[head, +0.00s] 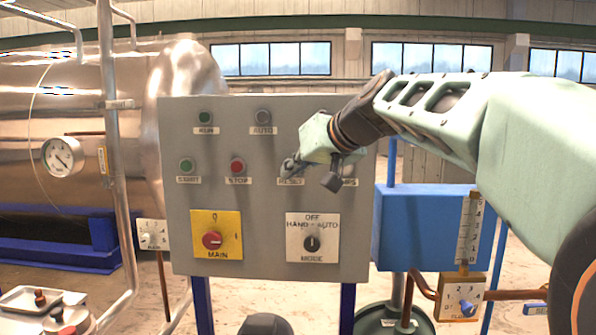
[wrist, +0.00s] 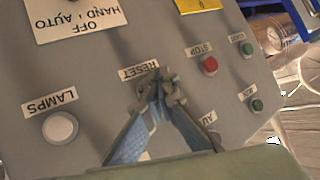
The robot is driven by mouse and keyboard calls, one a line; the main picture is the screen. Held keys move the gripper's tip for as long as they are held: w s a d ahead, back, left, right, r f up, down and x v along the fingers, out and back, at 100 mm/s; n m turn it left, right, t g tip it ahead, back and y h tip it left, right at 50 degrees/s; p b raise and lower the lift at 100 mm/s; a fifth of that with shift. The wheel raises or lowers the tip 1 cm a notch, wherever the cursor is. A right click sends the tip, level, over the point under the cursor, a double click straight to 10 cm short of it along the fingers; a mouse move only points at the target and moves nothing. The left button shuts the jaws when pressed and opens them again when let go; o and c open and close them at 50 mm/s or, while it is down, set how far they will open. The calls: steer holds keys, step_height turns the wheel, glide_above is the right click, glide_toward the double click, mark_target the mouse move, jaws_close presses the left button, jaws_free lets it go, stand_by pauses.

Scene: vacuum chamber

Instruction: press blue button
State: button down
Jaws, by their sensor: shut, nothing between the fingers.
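The grey control panel (head: 265,265) stands upright in front of my arm. My gripper (head: 289,168) is shut and empty, with its fingertips at the panel face just above the RESET label (head: 290,181). The wrist view shows the panel upside down, with my closed fingertips (wrist: 160,88) beside the RESET label (wrist: 138,71). No blue button shows in either view. The spot by the RESET label is covered by my fingertips. I cannot tell whether they touch a button there.
The red STOP button (head: 237,166) and green START button (head: 187,165) are left of my gripper. The white LAMPS button (wrist: 60,127) shows in the wrist view. Below are the MAIN switch (head: 212,240) and MODE switch (head: 312,244). A blue box (head: 425,225) stands to the right.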

steer(key=s+b, duration=0.3)
steer(key=s, duration=0.2)
steer(key=shift+a+r, duration=0.1)
steer(key=shift+a, duration=0.05)
steer(key=shift+r, duration=0.1)
stand_by(0.8)
